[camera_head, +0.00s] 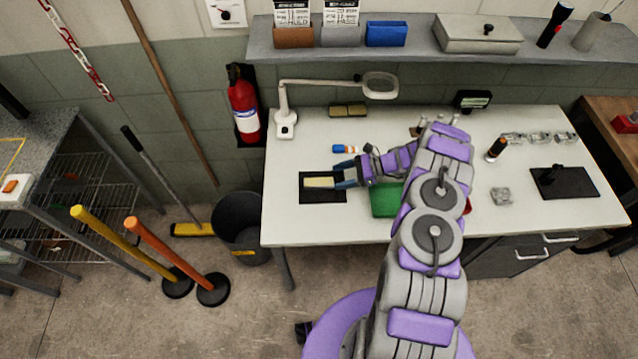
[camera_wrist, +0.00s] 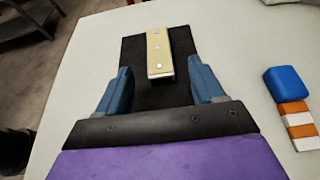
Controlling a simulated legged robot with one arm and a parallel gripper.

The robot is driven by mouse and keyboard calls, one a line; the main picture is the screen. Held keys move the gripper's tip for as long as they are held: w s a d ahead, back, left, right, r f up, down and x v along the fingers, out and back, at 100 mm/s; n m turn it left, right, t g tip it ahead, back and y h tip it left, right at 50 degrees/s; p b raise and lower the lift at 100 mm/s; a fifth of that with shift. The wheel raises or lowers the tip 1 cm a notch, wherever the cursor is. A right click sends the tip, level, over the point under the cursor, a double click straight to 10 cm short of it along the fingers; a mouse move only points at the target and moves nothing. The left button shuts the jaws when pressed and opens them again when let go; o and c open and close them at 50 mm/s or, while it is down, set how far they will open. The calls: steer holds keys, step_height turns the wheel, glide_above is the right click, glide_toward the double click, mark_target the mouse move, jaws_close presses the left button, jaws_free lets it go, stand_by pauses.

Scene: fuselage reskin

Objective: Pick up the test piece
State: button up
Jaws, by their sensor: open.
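The test piece looks to be the pale yellow-tan bar (camera_head: 320,182) lying on a black mat (camera_head: 322,197) at the left part of the white workbench. Nothing is held. Height above the mat is hard to tell.
A blue-capped, orange-and-white striped item (camera_wrist: 288,105) lies right of the gripper in the wrist view. A green tray (camera_head: 385,201) sits under my arm. A magnifier lamp (camera_head: 284,115) stands behind. The bench (camera_head: 290,215) is clear around the mat's left side.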

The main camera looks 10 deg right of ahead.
mark_target(322, 181)
steer(key=shift+b+x, duration=0.35)
steer(key=shift+x, duration=3)
steer(key=shift+r, duration=0.1)
steer(key=shift+c, duration=0.2)
steer(key=c, duration=1.1)
steer(key=shift+r, duration=0.15)
